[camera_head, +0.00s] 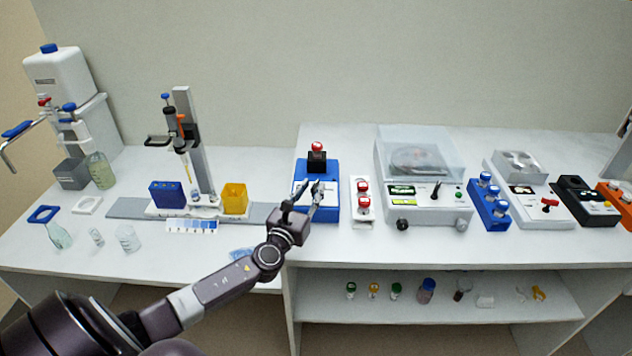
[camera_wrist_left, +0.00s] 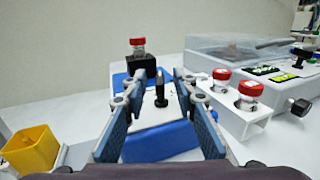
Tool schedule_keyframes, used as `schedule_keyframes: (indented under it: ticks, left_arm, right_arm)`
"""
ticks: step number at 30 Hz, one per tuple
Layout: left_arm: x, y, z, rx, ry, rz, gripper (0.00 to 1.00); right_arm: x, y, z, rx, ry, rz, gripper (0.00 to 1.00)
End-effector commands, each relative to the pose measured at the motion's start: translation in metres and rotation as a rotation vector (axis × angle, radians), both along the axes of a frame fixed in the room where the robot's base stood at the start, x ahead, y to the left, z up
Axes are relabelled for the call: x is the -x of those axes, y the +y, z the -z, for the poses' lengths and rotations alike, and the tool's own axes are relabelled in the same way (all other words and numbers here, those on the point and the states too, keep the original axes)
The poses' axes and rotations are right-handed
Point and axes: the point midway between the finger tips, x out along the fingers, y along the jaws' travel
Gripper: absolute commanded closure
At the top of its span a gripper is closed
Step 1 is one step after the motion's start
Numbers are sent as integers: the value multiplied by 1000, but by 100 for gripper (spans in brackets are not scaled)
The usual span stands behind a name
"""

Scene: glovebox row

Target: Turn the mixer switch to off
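The mixer is a blue box (camera_head: 331,208) with a black top holding a red-capped tube (camera_head: 317,148); it also shows in the left wrist view (camera_wrist_left: 165,140). Its switch, a small upright black lever (camera_wrist_left: 160,96), stands on the white front panel in the left wrist view. In the head view the switch is hard to make out behind my gripper. My left gripper (camera_head: 302,192) is open and empty at the mixer's front. In the left wrist view the lever appears between the two fingers, with gaps on both sides and no visible contact. My right gripper is not in view.
A white rack with red-capped vials (camera_head: 353,213) stands close right of the mixer. A clear-lidded centrifuge-like machine (camera_head: 432,209) is beyond it. A yellow bin (camera_head: 234,198) and a dispensing stand (camera_head: 192,140) are on the left. Small items sit on the shelf (camera_head: 450,312) below.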

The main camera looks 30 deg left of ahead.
Motion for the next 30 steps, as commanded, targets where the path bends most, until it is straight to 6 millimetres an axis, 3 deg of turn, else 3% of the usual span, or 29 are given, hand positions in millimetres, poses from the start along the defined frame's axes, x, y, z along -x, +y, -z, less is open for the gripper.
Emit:
schedule_keyframes:
  ticks: [3,7,12,18,25,30]
  left_arm:
    - [-16,3,-1,0,-1,-1,74]
    - [-26,5,0,1,0,0,74]
    - [-31,7,0,0,1,0,74]
    - [-30,6,0,0,1,0,74]
    - [-30,6,0,0,1,0,99]
    - [-30,6,0,0,0,0,100]
  right_arm:
    - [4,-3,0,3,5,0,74]
    - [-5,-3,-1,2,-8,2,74]
    - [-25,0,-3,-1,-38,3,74]
    - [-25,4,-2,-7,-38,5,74]
    - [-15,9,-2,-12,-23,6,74]
    - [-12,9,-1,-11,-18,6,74]
